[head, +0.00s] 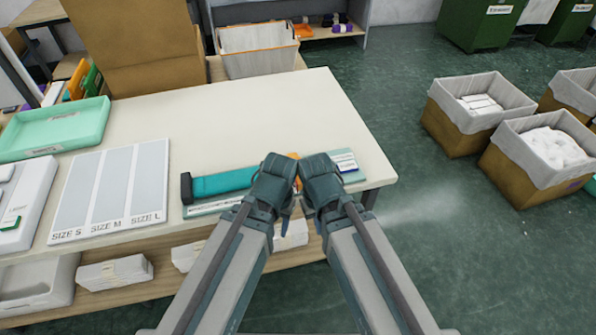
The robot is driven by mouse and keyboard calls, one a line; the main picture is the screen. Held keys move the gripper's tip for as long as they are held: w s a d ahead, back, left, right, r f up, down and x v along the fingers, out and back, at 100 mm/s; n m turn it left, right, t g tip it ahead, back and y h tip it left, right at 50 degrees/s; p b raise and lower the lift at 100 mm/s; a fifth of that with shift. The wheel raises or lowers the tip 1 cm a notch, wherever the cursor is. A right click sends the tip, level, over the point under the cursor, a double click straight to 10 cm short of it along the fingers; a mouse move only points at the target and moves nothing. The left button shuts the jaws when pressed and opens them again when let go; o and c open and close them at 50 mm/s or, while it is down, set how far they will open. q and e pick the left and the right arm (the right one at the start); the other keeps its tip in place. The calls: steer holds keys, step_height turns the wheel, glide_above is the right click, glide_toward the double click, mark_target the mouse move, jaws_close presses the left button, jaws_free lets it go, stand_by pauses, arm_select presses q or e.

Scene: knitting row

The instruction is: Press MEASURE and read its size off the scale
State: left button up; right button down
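A long teal piece (222,182) with a black end block lies on a flat, pale measuring base (212,207) along the table's front edge. A small strip with dark marks runs along the base's front, too small to read. A small panel with lettering (344,161) shows at the base's right end; I cannot read it. My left gripper (278,180) is over the right part of the base and hides it. My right gripper (320,179) is close beside it, left of the panel. Their fingertips are hidden, and I cannot make out a MEASURE button.
A white mat (113,190) marked SIZE S, SIZE M and SIZE L lies left of the base. A green tray (55,130) and a white device (24,205) are farther left. The table's back middle is clear. Lined bins (478,112) stand on the floor at right.

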step_height(320, 180, down, 8)
steer(key=b, duration=0.6)
steer(key=shift+b, duration=0.35)
